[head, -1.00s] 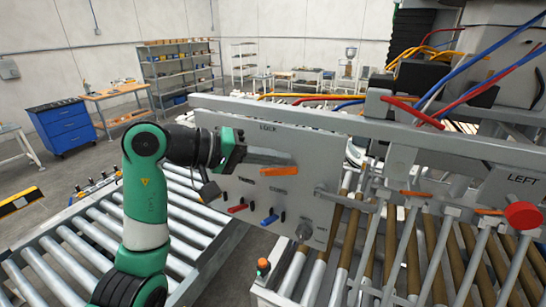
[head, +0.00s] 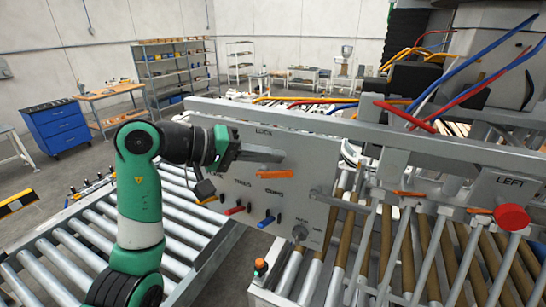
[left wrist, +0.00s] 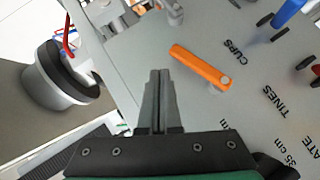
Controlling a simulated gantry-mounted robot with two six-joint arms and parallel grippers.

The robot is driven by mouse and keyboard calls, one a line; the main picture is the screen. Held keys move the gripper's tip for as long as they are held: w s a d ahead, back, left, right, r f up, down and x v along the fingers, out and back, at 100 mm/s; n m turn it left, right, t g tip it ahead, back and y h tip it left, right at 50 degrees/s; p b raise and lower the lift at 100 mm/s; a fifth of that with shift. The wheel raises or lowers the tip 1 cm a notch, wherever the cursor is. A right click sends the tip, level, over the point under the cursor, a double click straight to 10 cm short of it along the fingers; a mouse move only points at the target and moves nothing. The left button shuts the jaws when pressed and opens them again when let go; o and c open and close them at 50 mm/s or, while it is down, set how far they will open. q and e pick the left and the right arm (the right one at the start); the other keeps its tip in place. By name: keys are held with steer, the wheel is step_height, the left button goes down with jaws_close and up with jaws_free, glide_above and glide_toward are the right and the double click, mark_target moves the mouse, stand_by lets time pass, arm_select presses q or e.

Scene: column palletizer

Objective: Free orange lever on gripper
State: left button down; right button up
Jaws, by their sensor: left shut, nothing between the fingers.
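The orange lever (head: 275,174) is on the grey panel (head: 300,205) under the word LOCK. In the head view it lies nearly level. In the left wrist view the orange lever (left wrist: 200,67) shows whole, with a round pivot at one end. My left gripper (head: 278,155) is shut and empty. Its tips are just above the lever in the head view. In the left wrist view the shut fingers (left wrist: 159,75) stand beside the lever's free end, with a small gap in the picture. My right gripper does not show.
Below the lever are a red lever (head: 234,210) marked TINES, a blue lever (head: 266,221) marked CUPS and a grey knob (head: 299,232). A grey beam (head: 350,128) runs above the panel. A red button (head: 512,217) is at the right. Roller conveyors lie below.

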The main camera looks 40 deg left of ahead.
arm_select(q)
steer(key=r+p, duration=0.1)
steer(key=r, duration=0.2)
steer(key=shift+a+r+p, duration=0.15)
steer(key=shift+a+p, duration=0.2)
steer(key=shift+a, duration=0.05)
steer(key=s+r+b, duration=0.3)
steer(key=s+r, duration=0.2)
steer(key=s, duration=0.2)
steer(key=shift+s+a+r+b, duration=0.25)
steer(key=shift+s+a+b, duration=0.05)
steer(key=shift+a, duration=0.15)
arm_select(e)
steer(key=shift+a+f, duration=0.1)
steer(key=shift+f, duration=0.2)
arm_select(q)
steer(key=shift+d, duration=0.1)
